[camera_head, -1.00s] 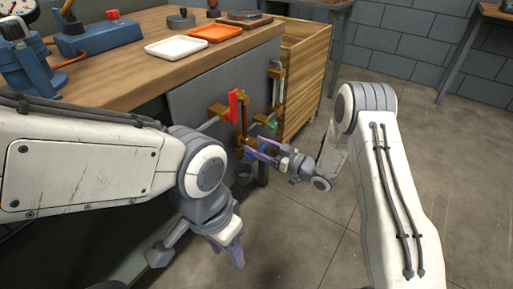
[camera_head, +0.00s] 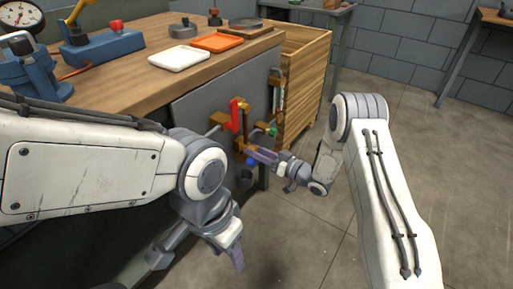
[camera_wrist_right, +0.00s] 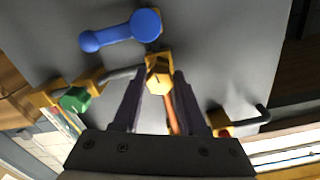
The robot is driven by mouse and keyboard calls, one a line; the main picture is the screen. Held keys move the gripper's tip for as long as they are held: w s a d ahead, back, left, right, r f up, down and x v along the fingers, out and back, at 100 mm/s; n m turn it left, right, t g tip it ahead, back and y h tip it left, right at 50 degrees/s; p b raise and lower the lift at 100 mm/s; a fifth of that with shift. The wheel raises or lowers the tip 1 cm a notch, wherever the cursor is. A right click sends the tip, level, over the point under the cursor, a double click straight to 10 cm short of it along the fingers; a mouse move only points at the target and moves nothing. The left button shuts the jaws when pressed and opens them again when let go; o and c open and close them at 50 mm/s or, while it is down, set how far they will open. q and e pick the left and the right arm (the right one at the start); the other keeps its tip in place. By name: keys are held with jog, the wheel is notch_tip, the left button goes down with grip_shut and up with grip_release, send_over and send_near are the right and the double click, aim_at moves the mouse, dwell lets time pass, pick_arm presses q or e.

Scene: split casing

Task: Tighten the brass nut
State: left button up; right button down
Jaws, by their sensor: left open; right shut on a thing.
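The brass nut (camera_wrist_right: 159,82) shows in the right wrist view as a yellow faceted piece at a brass fitting, with a copper-coloured pipe (camera_wrist_right: 173,115) running from it. My right gripper (camera_wrist_right: 158,78) has one dark finger on each side of the nut and is shut on it. In the head view my right gripper (camera_head: 254,152) is at the fittings on the grey panel (camera_head: 192,104), and the nut cannot be made out clearly there. My left gripper (camera_head: 238,252) is open and empty, low in front of the bench and well away from the nut.
Near the nut are a blue lever (camera_wrist_right: 120,32), a green knob (camera_wrist_right: 76,99) and a red handle (camera_head: 235,113). A wooden crate-like cabinet (camera_head: 306,90) stands right of the panel. White (camera_head: 178,57) and orange (camera_head: 217,42) trays lie on the bench. The floor at right is clear.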

jog(key=shift+d, duration=0.1)
jog(key=shift+c, duration=2.2)
grip_release()
jog(key=p+v, duration=0.2)
jog(key=v, duration=0.8)
jog(key=shift+d, duration=0.2)
